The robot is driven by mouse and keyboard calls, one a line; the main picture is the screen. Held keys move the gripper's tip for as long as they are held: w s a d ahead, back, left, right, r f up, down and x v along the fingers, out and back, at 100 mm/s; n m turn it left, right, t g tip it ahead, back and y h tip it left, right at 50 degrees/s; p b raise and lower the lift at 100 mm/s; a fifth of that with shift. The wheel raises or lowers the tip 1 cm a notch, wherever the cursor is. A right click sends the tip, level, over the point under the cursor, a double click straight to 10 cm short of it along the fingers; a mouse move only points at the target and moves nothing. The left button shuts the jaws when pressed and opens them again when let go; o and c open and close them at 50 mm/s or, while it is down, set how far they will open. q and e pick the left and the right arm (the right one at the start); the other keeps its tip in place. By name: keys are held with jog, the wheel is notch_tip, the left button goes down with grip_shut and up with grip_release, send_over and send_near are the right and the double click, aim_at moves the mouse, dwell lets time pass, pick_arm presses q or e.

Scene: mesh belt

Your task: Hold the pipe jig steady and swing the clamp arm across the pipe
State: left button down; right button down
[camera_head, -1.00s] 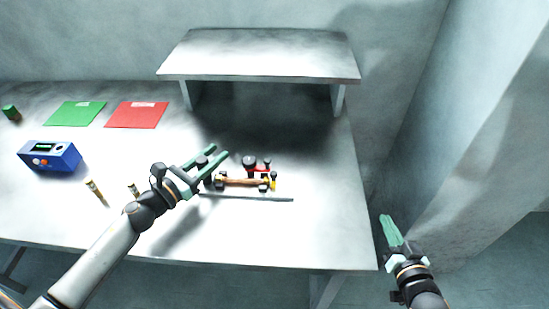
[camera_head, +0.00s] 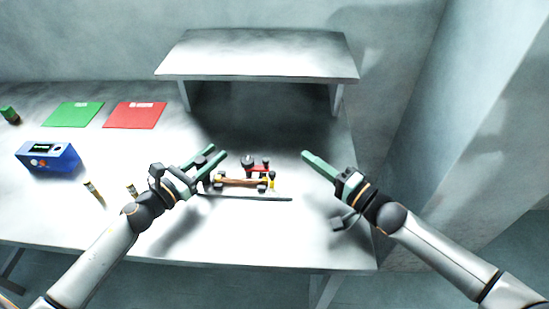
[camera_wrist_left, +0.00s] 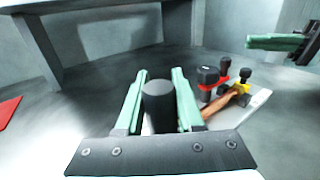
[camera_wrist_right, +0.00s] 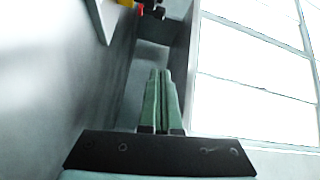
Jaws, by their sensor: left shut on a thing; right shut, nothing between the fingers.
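The pipe jig (camera_head: 250,197) lies on the table and carries a copper-brown pipe (camera_head: 238,182). Behind the pipe is a red part with black knobs (camera_head: 262,168), and a yellow part (camera_head: 272,184) is at the pipe's right end. I cannot tell which part is the clamp arm. My left gripper (camera_head: 217,153) is shut on a dark upright cylinder, the jig's handle (camera_wrist_left: 158,103), at the jig's left end. My right gripper (camera_head: 306,157) is shut and empty, above the table to the right of the jig, apart from it. It also shows in the left wrist view (camera_wrist_left: 252,42).
A raised shelf (camera_head: 258,62) stands behind the jig. A blue box (camera_head: 50,158) and small brass-coloured cylinders (camera_head: 94,192) are at the left. Green (camera_head: 73,114) and red (camera_head: 135,115) mats lie at the back left. The table right of the jig is clear.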

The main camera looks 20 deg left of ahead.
jog(key=shift+s+a+f+m+g, duration=0.25)
jog(key=shift+f+m+g, duration=0.05)
jog(key=shift+f+g, duration=0.1)
jog(key=shift+s+a+f+m+g, duration=0.2)
jog(key=shift+f+m+g, duration=0.1)
jog(key=shift+f, duration=0.1)
jog(key=shift+a, duration=0.1)
jog(key=x, duration=0.9)
jog(key=shift+w+a, duration=0.15)
jog(key=shift+a, duration=0.2)
jog(key=shift+s+d+r, duration=0.1)
jog(key=shift+s+d, duration=0.15)
jog(key=shift+s, duration=0.7)
jog(key=shift+s+d, duration=0.25)
jog(key=shift+s, duration=0.7)
jog(key=shift+s, duration=0.1)
jog(key=shift+s, duration=0.35)
